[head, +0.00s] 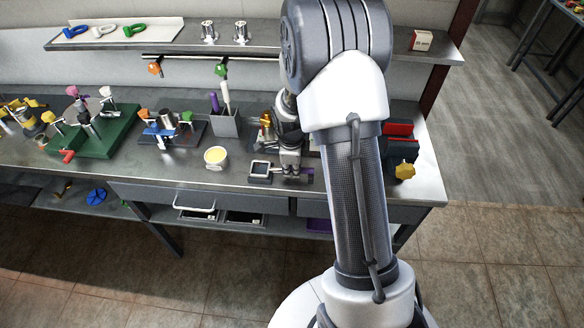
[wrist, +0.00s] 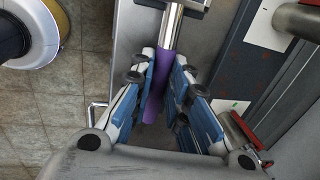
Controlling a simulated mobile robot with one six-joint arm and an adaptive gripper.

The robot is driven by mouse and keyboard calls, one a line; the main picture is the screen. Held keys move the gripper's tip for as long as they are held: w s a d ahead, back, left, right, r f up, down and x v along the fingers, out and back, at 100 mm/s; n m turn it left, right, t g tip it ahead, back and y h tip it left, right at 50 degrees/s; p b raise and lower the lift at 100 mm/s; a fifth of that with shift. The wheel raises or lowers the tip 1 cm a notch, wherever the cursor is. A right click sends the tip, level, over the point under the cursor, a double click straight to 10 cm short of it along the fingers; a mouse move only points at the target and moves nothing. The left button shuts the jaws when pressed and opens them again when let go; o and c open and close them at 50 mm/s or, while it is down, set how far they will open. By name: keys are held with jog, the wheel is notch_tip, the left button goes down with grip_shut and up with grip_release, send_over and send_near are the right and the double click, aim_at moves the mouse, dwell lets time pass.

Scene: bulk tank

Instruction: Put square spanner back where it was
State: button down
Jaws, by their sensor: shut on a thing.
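My gripper (head: 291,166) is low over the front of the steel bench, right of a small dark square-topped block (head: 260,172). In the wrist view, its blue-padded fingers (wrist: 166,70) are closed on the purple handle of a tool with a bright metal shaft (wrist: 172,26), which looks like the square spanner (wrist: 166,82). The shaft points to the top of that view, where its far end meets or passes over a grey metal piece; I cannot tell which. In the head view, my gripper and arm mostly hide the spanner.
A grey holder (head: 225,125) with upright tools stands left of my gripper, behind a yellow-topped cup (head: 216,157). A shelf (head: 170,40) runs above the bench. Fixtures fill the left side.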

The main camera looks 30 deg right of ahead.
jog(key=shift+r, duration=0.15)
jog(key=c, duration=1.5)
grip_release()
jog(key=shift+c, duration=0.2)
jog(key=s+a+r+n+p, duration=0.2)
jog(key=s+r+n, duration=0.1)
jog(key=r, duration=0.7)
jog(key=s+a+r+n+p, duration=0.1)
jog(key=s+a+r+n, duration=0.15)
jog(key=r, duration=0.75)
jog(key=s+a+r+n+t, duration=0.1)
jog(key=s+a+r+n, duration=0.2)
jog(key=s+n, duration=0.3)
jog(key=s+a+r+n+t, duration=0.1)
jog(key=s+a+r+n, duration=0.2)
jog(key=s+n, duration=0.4)
jog(key=s+a+r+n+y, duration=0.1)
jog(key=s+a+r+n, duration=0.2)
jog(key=s+n, duration=0.3)
jog(key=shift+s+a+r+t, duration=0.4)
jog(key=shift+s+r, duration=0.1)
jog(key=shift+s, duration=0.2)
